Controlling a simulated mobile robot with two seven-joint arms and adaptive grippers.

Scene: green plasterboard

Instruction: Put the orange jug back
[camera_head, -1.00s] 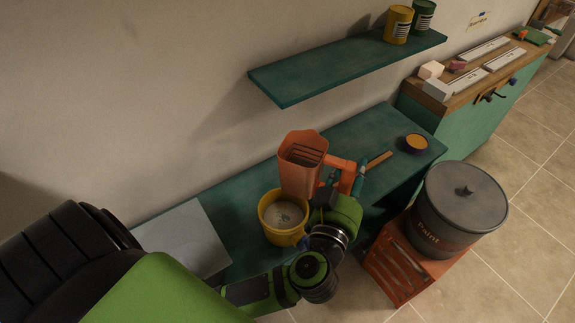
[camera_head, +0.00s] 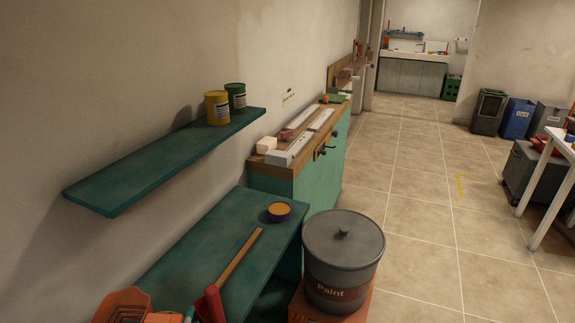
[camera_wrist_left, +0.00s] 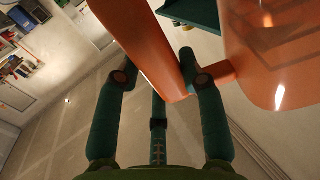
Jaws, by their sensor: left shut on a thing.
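The orange jug (camera_head: 122,306) shows only in part at the bottom left edge of the head view, in front of the teal bench. In the left wrist view the jug's orange handle (camera_wrist_left: 150,48) runs between the teal fingers, and its body (camera_wrist_left: 275,60) fills the right side. My left gripper (camera_wrist_left: 157,74) is shut on the jug by its handle. The teal wall shelf (camera_head: 150,165) carries a yellow can (camera_head: 217,108) and a green can (camera_head: 236,97) at its far end; its near part is bare. My right gripper is out of view.
The teal bench (camera_head: 205,250) holds a small orange-topped pot (camera_head: 279,212) and a wooden-handled tool (camera_head: 240,257). A grey paint bucket (camera_head: 342,265) stands on an orange crate (camera_head: 300,310) at right. A green cabinet (camera_head: 320,165) stands beyond; tiled floor is open to the right.

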